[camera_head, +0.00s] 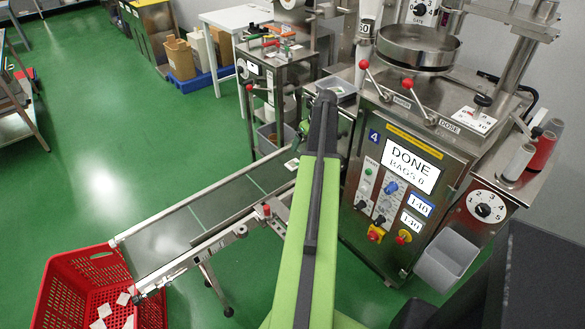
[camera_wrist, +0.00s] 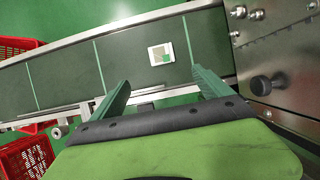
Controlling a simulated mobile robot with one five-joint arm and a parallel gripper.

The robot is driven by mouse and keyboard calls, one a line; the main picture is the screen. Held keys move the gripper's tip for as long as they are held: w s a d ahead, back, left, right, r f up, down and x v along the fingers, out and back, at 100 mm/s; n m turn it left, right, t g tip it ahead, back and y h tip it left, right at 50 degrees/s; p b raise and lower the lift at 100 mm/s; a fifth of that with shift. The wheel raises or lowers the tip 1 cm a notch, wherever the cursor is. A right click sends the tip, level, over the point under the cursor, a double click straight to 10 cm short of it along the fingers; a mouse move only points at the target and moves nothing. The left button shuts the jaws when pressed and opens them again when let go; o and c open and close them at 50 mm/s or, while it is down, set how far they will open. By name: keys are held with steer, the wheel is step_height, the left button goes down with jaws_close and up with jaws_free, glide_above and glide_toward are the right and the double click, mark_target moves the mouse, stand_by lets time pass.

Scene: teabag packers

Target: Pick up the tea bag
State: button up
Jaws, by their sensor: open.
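The tea bag (camera_wrist: 161,53) is a small white square with a green and beige tag. It lies flat on the dark conveyor belt (camera_wrist: 65,76), right of a light green line across the belt. In the head view the tea bag (camera_head: 292,163) shows near the belt's upper end, beside the end of my arm. My gripper (camera_wrist: 161,79) is open and empty, its two green fingers apart and pointing toward the belt. The tea bag appears just beyond the fingertips, between their lines. In the head view my arm hides most of the gripper (camera_head: 301,134).
A red crate (camera_head: 62,290) with several white bags stands at the belt's lower end. A steel packing machine (camera_head: 352,225), its screen reading DONE, stands right of the belt. A metal rail (camera_head: 200,247) runs along the belt. Green floor lies open at left.

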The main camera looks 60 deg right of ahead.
steer(key=b, duration=1.2)
glide_toward(293, 163)
step_height(293, 163, down, 3)
steer(key=shift+w+a+r, duration=0.15)
steer(key=shift+r, duration=0.05)
steer(key=shift+w+p, duration=0.1)
steer(key=shift+p, duration=0.2)
steer(key=b+x, duration=0.5)
steer(key=shift+w+d+f, duration=0.1)
steer(key=shift+w+d, duration=0.05)
steer(key=shift+d, duration=0.1)
steer(key=shift+r, duration=0.2)
steer(key=c, duration=1.5)
steer(key=shift+o, duration=0.2)
